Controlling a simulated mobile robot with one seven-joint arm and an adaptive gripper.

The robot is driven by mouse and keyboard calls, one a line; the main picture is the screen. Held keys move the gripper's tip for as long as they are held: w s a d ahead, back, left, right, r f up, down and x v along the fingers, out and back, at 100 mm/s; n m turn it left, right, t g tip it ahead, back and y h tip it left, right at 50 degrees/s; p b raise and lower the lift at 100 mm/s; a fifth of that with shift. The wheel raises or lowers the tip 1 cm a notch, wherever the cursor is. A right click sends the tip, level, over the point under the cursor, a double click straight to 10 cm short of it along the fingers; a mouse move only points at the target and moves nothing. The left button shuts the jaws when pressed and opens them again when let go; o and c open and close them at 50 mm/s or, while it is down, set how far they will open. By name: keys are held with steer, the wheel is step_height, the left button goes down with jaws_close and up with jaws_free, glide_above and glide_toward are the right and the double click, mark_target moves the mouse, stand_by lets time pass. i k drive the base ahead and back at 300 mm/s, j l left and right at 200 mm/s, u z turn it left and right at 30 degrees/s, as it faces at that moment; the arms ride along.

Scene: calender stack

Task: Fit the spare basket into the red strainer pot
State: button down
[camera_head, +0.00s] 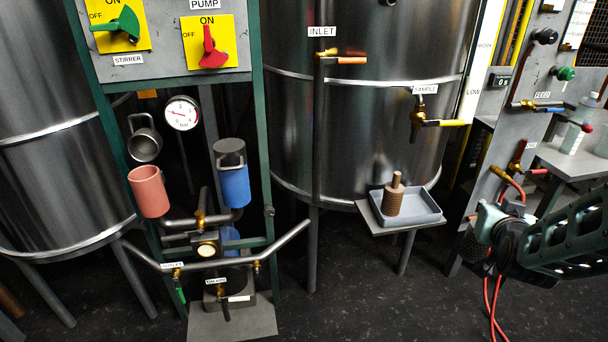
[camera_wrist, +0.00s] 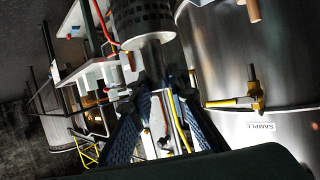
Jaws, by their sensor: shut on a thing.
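The red strainer pot (camera_head: 149,192) stands upright at left in the head view, below a grey round cap with a bail (camera_head: 144,142) that is tilted up. I cannot see into the pot. My gripper (camera_head: 486,236) is at the right, far from the pot. It is shut on a dark perforated cylinder (camera_head: 470,246), apparently the spare basket; in the wrist view its perforated wall (camera_wrist: 143,14) and pale round end show beyond the fingers (camera_wrist: 152,72).
A blue pot (camera_head: 234,188) with its cap on stands right of the red one, inside a green frame. Pipes (camera_head: 290,237) run below both pots. A steel tank with a sample tap (camera_head: 416,121) stands behind the tray. A grey side table (camera_head: 570,158) is at right.

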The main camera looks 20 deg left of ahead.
mark_target(154, 203)
steer(key=u, duration=0.45)
steer(key=l+u, duration=0.15)
steer(key=u, duration=0.7)
steer(key=l+u, duration=0.1)
steer(key=u, duration=0.8)
steer(key=k+l, duration=0.05)
